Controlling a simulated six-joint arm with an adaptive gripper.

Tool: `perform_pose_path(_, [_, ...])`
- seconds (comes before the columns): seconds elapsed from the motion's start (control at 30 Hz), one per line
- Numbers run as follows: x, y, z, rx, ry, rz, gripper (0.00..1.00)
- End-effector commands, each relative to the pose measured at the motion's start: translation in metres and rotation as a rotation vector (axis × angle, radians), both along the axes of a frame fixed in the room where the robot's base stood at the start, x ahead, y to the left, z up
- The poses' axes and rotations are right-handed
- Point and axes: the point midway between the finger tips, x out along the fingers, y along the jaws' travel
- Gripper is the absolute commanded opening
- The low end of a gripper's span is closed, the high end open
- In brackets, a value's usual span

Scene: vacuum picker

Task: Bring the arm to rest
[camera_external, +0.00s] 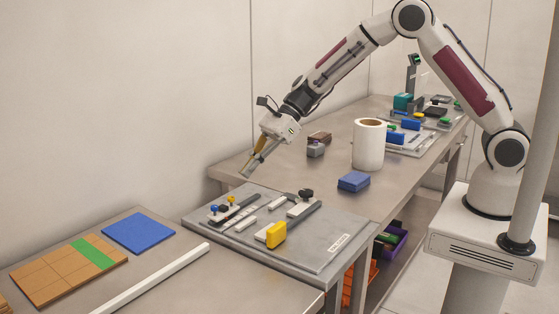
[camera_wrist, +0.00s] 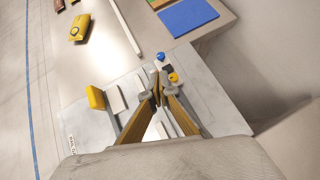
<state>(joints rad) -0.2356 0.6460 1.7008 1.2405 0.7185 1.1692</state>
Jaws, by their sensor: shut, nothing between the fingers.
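My gripper (camera_external: 250,169) is at the end of my raised arm in the external view, above the far edge of the grey fixture plate (camera_external: 315,255). It points down and to the left. In the wrist view my gripper (camera_wrist: 157,92) shows two tan-faced fingers that come together at the tips. It is shut and holds nothing. The plate also shows below the fingers in the wrist view (camera_wrist: 208,95), partly hidden by them.
The plate carries a yellow block (camera_external: 276,234) and several small knobs and bars. A white roll (camera_external: 368,145) and a blue block (camera_external: 353,181) stand behind it. A blue square (camera_external: 138,232) and a wooden board (camera_external: 55,284) lie at left. A white strip (camera_external: 150,280) crosses the front table.

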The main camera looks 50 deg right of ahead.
Motion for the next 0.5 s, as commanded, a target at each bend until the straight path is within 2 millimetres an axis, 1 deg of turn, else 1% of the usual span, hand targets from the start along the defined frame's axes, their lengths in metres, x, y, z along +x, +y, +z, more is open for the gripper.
perform_pose_path(0.33, [0.0000, 0.0001, -0.0003, -0.003, -0.008, 0.008, 0.00])
perform_pose_path(0.5, [-0.0018, 0.0004, -0.0006, -0.020, -0.054, 0.063, 0.00])
